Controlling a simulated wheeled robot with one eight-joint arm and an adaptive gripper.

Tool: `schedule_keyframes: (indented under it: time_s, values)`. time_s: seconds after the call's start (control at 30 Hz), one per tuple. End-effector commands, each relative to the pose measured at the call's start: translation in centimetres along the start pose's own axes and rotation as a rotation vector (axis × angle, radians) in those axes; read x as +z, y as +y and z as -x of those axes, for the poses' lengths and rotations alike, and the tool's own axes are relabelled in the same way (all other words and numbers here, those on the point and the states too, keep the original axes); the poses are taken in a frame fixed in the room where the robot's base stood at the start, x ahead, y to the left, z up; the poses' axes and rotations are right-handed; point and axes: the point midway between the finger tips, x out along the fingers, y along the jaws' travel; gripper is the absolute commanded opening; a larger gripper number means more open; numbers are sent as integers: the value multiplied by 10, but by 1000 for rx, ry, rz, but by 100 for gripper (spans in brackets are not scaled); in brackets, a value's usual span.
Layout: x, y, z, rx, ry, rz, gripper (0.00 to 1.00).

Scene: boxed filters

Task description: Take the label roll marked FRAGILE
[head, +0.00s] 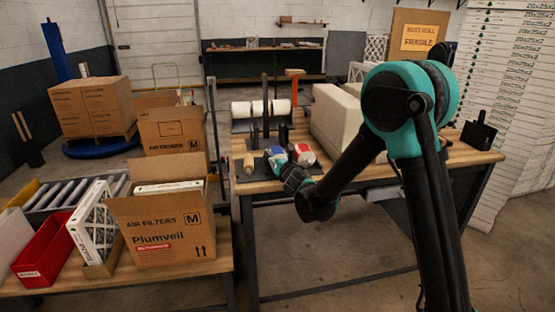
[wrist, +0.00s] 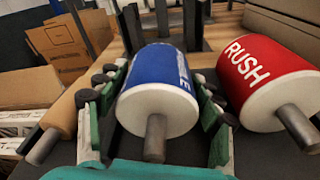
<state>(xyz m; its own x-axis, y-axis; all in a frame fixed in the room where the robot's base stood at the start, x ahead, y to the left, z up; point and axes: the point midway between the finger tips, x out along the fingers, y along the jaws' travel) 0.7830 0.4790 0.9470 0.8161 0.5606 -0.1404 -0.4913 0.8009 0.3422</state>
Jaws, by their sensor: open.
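A blue label roll (wrist: 160,80) with white ends lies between the spread fingers of my gripper (wrist: 158,84) in the wrist view. Its white lettering is mostly turned away; only the last letter or two, ending in E, show. A grey core sticks out toward me. A red roll marked RUSH (wrist: 262,65) lies to the right, outside the fingers. In the head view my gripper (head: 284,167) is at the workbench, beside the blue roll (head: 275,153) and the red roll (head: 303,154). The fingers are open, one set on each side of the blue roll.
A tan roll (wrist: 60,118) lies left of the fingers. Dark upright posts (wrist: 192,25) stand behind the blue roll. The workbench (head: 262,188) also holds a large pale block (head: 335,118) to the right. An open air filters carton (head: 160,228) stands on the nearer bench.

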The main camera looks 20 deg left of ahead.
Motion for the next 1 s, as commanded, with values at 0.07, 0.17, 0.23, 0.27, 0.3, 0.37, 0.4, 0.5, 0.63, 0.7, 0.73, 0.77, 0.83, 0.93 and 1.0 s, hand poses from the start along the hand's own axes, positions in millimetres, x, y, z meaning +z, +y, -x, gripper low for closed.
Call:
schedule_keyframes:
  time_s: [0.07, 0.17, 0.23, 0.27, 0.3, 0.37, 0.4, 0.5, 0.63, 0.7, 0.73, 0.77, 0.83, 0.93, 1.0]
  values:
    - [0, 0, 0, 0, 0, 0, 66]
    - [0, 0, 0, 0, 0, 0, 56]
    - [0, 0, 0, 0, 0, 0, 48]
    - [0, 0, 0, 0, 0, 0, 44]
    - [0, 0, 0, 0, 0, 0, 39]
    - [0, 0, 0, 0, 0, 0, 32]
    - [0, 0, 0, 0, 0, 0, 27]
    - [0, 0, 0, 0, 0, -1, 15]
    - [0, 0, 0, 0, 0, 0, 15]
    - [0, 0, 0, 0, 0, 0, 15]
    - [1, 0, 1, 0, 0, 0, 15]
    - [1, 0, 1, 0, 0, 0, 15]
    - [3, 1, 1, 0, 0, 0, 15]
    - [8, 3, 2, 0, 0, 0, 15]
    - [14, 5, 3, 0, 0, 0, 15]
